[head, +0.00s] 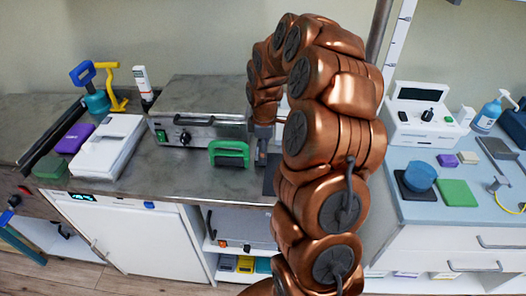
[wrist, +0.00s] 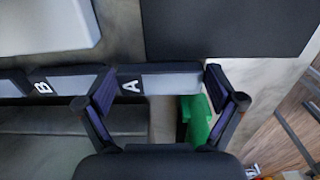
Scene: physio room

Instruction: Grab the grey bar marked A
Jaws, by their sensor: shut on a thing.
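The grey bar marked A (wrist: 170,83) lies across the middle of the wrist view, with a dark top edge and a white letter A on a black patch. My gripper (wrist: 160,88) has one finger against each end of this bar and is shut on it. A similar bar marked B (wrist: 60,83) is in line with it to the left, just outside the left finger. In the head view my gripper (head: 262,150) is low beside the green-handled object, mostly hidden by my arm, and I cannot make out the bars there.
A green object (wrist: 197,120) is close to my right finger; the green handle (head: 229,153) stands on the counter (head: 150,180). A dark flat panel (wrist: 225,25) and a white one (wrist: 45,22) are nearby. A metal appliance (head: 200,130) stands behind. The blue-grey worktop (head: 415,215) is right.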

